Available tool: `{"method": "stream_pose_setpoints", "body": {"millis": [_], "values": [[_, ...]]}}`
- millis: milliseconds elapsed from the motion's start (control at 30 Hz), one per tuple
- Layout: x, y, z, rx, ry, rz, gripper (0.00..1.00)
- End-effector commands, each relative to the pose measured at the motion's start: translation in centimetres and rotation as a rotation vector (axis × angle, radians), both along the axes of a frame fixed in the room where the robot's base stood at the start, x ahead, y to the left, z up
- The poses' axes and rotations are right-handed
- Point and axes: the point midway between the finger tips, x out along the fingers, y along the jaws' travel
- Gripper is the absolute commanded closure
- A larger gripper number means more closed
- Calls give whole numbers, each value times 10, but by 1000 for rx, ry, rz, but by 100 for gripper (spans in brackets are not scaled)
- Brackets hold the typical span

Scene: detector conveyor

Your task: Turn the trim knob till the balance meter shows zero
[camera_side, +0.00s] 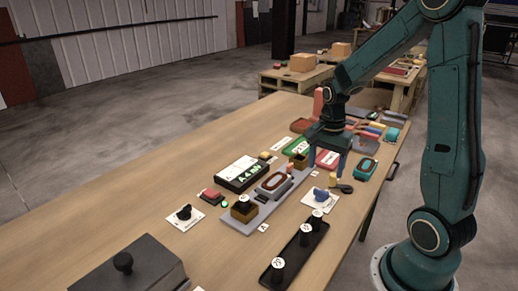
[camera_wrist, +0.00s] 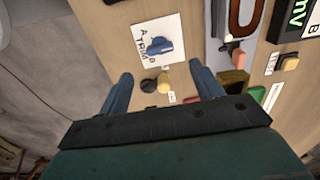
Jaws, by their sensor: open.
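The blue trim knob (camera_side: 321,193) sits on a white card near the table's front edge. In the wrist view the knob (camera_wrist: 160,47) shows on its card, whose printing includes "TRIM". My gripper (camera_side: 327,166) is open and empty, with blue fingers pointing down, above and a little behind the knob. In the wrist view the knob lies beyond the fingertips (camera_wrist: 162,74), apart from them.
A grey rail (camera_side: 265,215) with a red-ringed part stands behind. A black knob (camera_side: 184,212) on another card, black weights (camera_side: 305,234) and a grey block (camera_side: 125,275) stand leftward and in front.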

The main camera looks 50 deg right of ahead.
Motion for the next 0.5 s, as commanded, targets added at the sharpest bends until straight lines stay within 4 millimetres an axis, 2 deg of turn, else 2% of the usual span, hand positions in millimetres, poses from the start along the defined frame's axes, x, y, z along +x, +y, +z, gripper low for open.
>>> {"method": "stream_pose_setpoints", "body": {"millis": [200,500], "values": [[-1,1,-32,3,4,0,35],[0,0,-66,2,3,0,35]]}}
